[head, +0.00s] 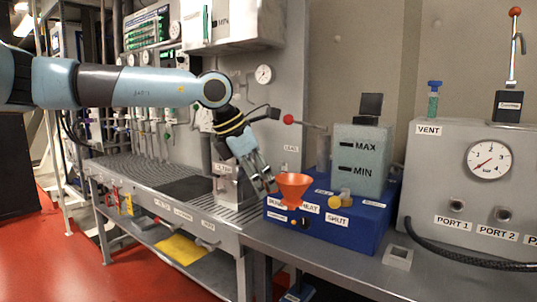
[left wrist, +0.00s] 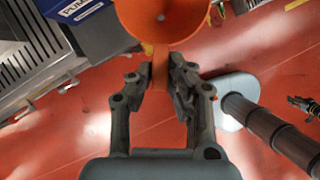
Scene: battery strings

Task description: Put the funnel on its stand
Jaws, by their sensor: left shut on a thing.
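The orange funnel (head: 294,187) is held in the air at the front left of the blue pump box, wide mouth up and spout down. My left gripper (head: 268,186) is shut on its side. In the left wrist view the fingers (left wrist: 161,75) pinch an orange tab on the funnel (left wrist: 160,18), whose bowl is at the top edge. I cannot tell for sure which thing is the stand; a small grey square block with an opening (head: 397,257) sits on the bench right of the box.
The blue box (head: 330,235) carries a tank marked MAX and MIN (head: 361,158) and a yellow knob (head: 335,202). A grey ported cabinet (head: 465,185) stands at the right, with a black hose (head: 460,258) before it. The bench front (head: 345,275) has free room.

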